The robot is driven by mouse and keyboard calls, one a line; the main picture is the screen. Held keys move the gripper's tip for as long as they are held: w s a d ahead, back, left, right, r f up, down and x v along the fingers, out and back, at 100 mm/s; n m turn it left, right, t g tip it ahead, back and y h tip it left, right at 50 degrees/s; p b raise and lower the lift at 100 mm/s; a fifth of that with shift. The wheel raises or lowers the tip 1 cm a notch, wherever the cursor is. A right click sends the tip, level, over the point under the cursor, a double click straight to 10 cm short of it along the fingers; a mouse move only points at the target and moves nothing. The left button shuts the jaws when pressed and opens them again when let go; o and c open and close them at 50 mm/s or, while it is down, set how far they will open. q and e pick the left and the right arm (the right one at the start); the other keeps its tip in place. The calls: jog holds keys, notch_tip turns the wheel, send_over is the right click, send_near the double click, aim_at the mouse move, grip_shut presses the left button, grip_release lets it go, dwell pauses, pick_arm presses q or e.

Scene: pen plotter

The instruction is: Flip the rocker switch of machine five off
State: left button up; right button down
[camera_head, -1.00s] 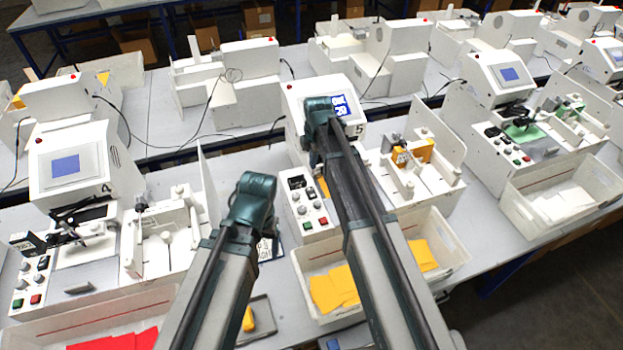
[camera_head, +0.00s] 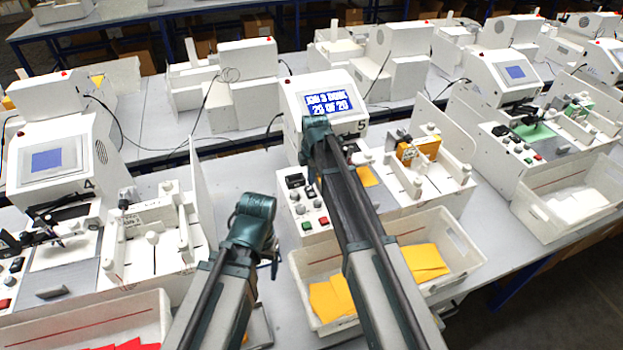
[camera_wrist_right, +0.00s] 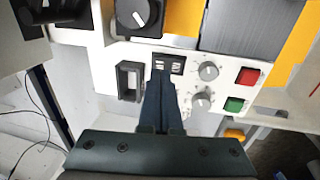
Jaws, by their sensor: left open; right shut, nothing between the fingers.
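Machine five (camera_head: 290,103) is the white unit marked 5 in the middle of the head view. Its lit blue screen (camera_head: 331,103) reads about "20 of 20". In the right wrist view its control panel (camera_wrist_right: 215,115) carries a small black rocker switch (camera_wrist_right: 168,65) with pale marks. My right gripper (camera_wrist_right: 160,84) is shut and empty, its tips right at the lower edge of this switch. I cannot tell whether they touch. In the head view my right arm hides part of the panel. My left gripper (camera_head: 274,262) is open, low beside machine five, partly hidden by its own wrist.
Near the switch are a black dial (camera_wrist_right: 139,16), a black bracket (camera_wrist_right: 129,81), grey knobs, a red button (camera_wrist_right: 248,76) and a green button (camera_wrist_right: 234,104). A white bin (camera_head: 465,245) with yellow sheets stands in front. Machine four (camera_head: 60,150) stands to the left.

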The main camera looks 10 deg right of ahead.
aim_at(310, 189)
pick_arm(q)
jog(key=shift+f+b, duration=0.85)
jog(key=shift+f, duration=0.5)
pick_arm(e)
jog(key=shift+w+f, duration=0.2)
jog(key=shift+f, duration=1.15)
pick_arm(q)
jog(key=shift+f, duration=0.25)
pick_arm(e)
jog(key=shift+w+a+f, duration=0.1)
jog(key=shift+f, duration=0.1)
pick_arm(q)
jog(key=shift+s+r, duration=0.1)
pick_arm(e)
jog(key=shift+r, duration=0.1)
jog(key=shift+s, duration=0.2)
jog(key=shift+s+d, duration=0.2)
jog(key=shift+s, duration=0.45)
pick_arm(q)
jog(key=shift+r, duration=0.15)
pick_arm(e)
jog(key=shift+r, duration=0.1)
